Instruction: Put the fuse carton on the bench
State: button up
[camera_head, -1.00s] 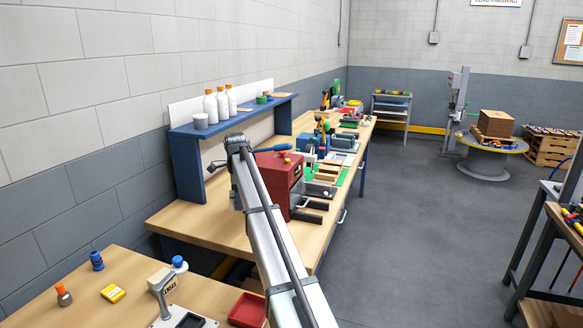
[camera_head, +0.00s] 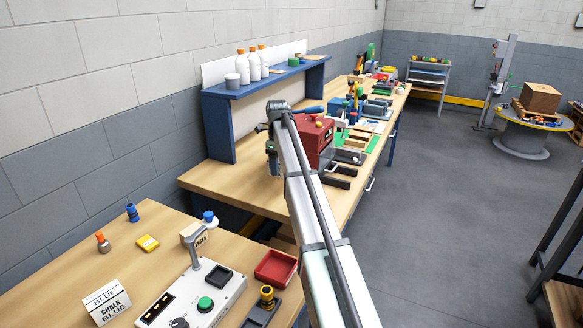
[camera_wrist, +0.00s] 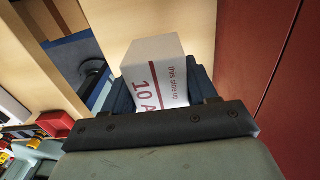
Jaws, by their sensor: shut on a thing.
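The fuse carton (camera_wrist: 160,85) is a white box with red print reading "10 A" and "this side up". In the wrist view it sits between the dark fingers of my gripper (camera_wrist: 162,92), which is shut on it. In the head view my gripper (camera_head: 272,158) hangs at the far end of my arm, just left of the red box-shaped machine, above the long wooden bench (camera_head: 225,182). The carton cannot be made out there. In the wrist view the pale bench top (camera_wrist: 215,35) lies beyond the carton; the gap between them is unclear.
The red machine (camera_head: 318,135) stands close to the gripper's right and fills the right side of the wrist view (camera_wrist: 275,60). A blue shelf (camera_head: 265,84) with white bottles rises behind. Bare bench top lies left of the gripper. A nearer table (camera_head: 75,265) holds a control box and red tray.

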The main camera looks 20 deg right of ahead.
jog(key=shift+f, duration=3.95)
jog(key=shift+f, duration=0.15)
jog(key=o, duration=1.1)
notch_tip(320, 180, up, 12)
jog(key=shift+r, duration=0.2)
